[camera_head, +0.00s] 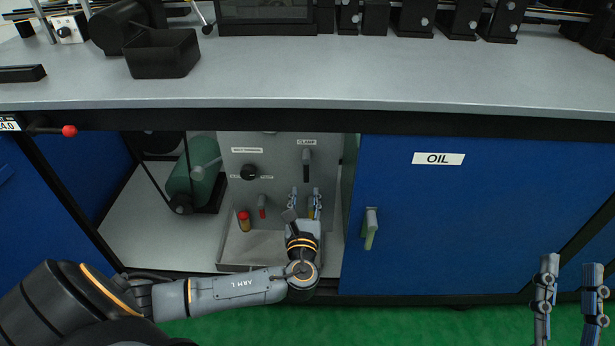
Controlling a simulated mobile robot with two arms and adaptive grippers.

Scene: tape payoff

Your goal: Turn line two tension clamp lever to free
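The clamp lever (306,162) is a dark handle under the "CLAMP" label on a grey panel (275,165) inside the open cabinet bay. It points roughly straight up and down. My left gripper (305,192) is in front of the panel's lower part, with its fingers pointing up. The two fingers are apart with nothing seen between them, and their tips lie just below the lever in the picture. I cannot tell how much depth separates them. My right gripper (571,270) is at the lower right, fingers apart and empty, far from the panel.
A black rotary knob (249,172) sits left of the lever. A red-topped cylinder (244,220) and a smaller red item (262,207) stand below it. A green motor (195,172) is further left. The blue "OIL" door (460,215) is shut beside the bay. The worktop (330,75) overhangs the bay.

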